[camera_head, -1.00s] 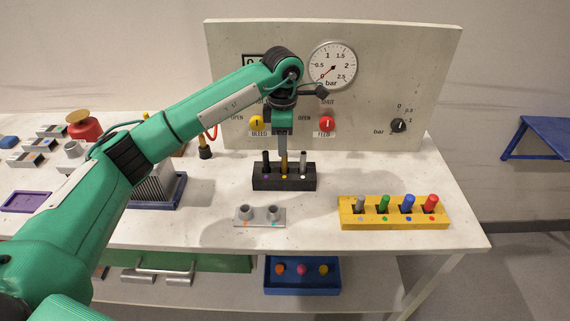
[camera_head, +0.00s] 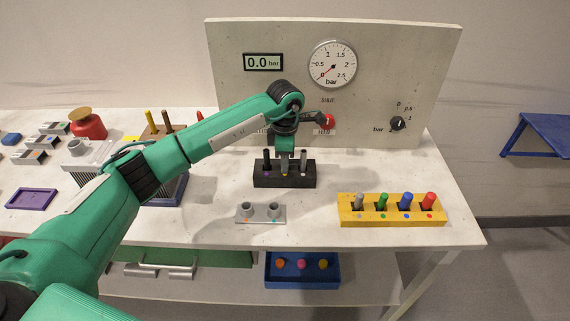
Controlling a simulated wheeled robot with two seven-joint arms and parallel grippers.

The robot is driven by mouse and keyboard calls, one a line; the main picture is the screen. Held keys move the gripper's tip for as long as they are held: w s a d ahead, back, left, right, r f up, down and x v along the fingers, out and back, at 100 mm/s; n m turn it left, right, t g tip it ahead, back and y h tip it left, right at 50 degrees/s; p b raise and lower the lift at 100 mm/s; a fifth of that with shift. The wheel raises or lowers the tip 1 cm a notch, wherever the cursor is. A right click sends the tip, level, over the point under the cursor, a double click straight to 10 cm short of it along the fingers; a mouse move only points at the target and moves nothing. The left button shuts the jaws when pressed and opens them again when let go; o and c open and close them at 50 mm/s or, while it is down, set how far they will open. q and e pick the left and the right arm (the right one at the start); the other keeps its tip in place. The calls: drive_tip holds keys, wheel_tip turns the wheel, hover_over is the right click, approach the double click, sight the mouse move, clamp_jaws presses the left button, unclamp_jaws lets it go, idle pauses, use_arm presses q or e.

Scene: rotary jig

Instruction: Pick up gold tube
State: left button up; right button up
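The black rack (camera_head: 261,181) stands on the table below the gauge panel. A black tube (camera_head: 266,162) stands in its left hole and a grey tube (camera_head: 303,158) in its right hole. The gold tube stood in the middle hole a second ago; now my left gripper covers nearly all of it. My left gripper (camera_head: 284,163) points straight down over that middle hole, its fingers low between the two outer tubes. Its finger gap is too small and covered to tell whether it is shut on the tube. My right gripper is not in view.
A yellow rack (camera_head: 350,221) with several coloured tubes stands at the right. A grey two-hole block (camera_head: 258,218) lies in front of the black rack. The panel (camera_head: 400,70) rises behind. At the back left, a brown rack holds upright gold-brown rods (camera_head: 149,122).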

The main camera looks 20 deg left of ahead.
use_arm(q)
clamp_jaws()
drive_tip(key=shift+r, duration=0.1)
